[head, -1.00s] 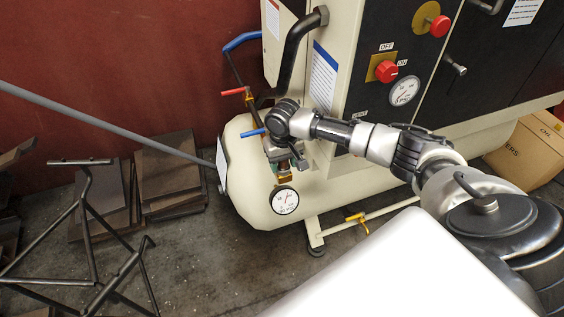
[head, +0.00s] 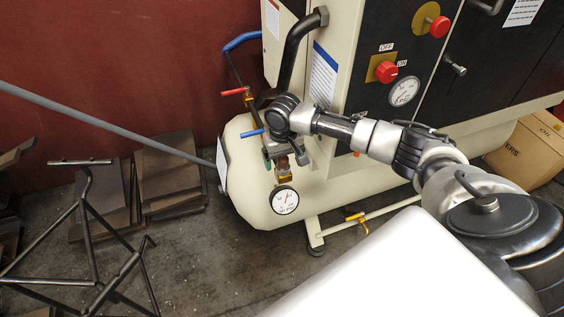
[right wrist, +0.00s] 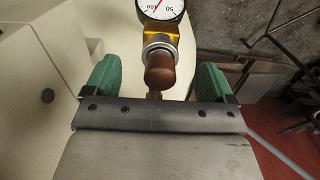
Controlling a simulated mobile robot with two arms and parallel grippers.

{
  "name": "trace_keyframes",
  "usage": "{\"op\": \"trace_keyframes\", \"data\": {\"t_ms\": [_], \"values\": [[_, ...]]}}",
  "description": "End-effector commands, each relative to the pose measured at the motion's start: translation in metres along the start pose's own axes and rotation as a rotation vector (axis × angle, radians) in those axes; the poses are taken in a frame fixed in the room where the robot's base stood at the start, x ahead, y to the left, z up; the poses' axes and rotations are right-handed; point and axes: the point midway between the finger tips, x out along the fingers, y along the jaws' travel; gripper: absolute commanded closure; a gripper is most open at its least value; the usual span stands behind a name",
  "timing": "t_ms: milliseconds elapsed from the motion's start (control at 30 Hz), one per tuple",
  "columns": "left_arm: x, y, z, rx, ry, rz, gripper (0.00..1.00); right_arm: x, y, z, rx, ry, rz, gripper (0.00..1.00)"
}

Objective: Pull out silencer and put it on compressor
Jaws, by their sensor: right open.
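The compressor, a cream tank (head: 250,195) under a cabinet with a black panel, fills the middle and right of the head view. The brown, round-ended silencer (right wrist: 160,70) sits on a metal fitting below a pressure gauge (right wrist: 160,6) in the right wrist view. My right gripper (right wrist: 157,82) is open, with one green finger on each side of the silencer and a gap to both. In the head view my right gripper (head: 287,153) is just above the gauge at the tank's end and partly hides the fittings. My left gripper is out of view.
A red-handled valve (head: 234,92) and blue lever (head: 252,133) are close to my right gripper. A thick black pipe (head: 297,50) rises beside it. A metal frame (head: 85,215) and brown plates stand at left. A cardboard box (head: 535,150) is at right.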

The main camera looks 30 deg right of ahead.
Motion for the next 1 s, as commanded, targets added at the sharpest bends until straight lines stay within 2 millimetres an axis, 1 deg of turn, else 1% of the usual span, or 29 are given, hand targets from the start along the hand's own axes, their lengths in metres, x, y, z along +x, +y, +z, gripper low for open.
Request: {"op": "trace_keyframes", "data": {"t_ms": [33,200,300,400,500,600,833,867,1000], "values": [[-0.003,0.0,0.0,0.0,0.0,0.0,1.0,-0.012,0.0,-0.001,-0.001,0.004,-0.002,0.15],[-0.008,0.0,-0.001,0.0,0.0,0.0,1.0,-0.048,0.0,-0.001,0.0,0.003,-0.002,0.15],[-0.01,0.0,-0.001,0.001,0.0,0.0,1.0,-0.066,0.0,-0.001,0.001,0.003,-0.001,0.15],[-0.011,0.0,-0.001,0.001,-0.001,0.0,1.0,-0.079,0.0,0.0,0.0,0.002,-0.001,0.15],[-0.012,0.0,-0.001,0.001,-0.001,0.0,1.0,-0.087,0.0,0.0,0.0,0.0,-0.001,0.15],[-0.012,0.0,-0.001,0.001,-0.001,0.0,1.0,-0.09,0.0,0.0,0.0,0.0,-0.001,0.15],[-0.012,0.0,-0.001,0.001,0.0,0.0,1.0,-0.09,0.0,0.0,0.001,0.0,-0.001,0.15],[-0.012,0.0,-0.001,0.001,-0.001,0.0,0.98,-0.09,0.0,0.0,0.001,0.0,-0.001,0.15],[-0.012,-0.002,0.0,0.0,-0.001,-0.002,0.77,-0.085,-0.005,0.004,-0.02,0.0,-0.003,0.15]]}}
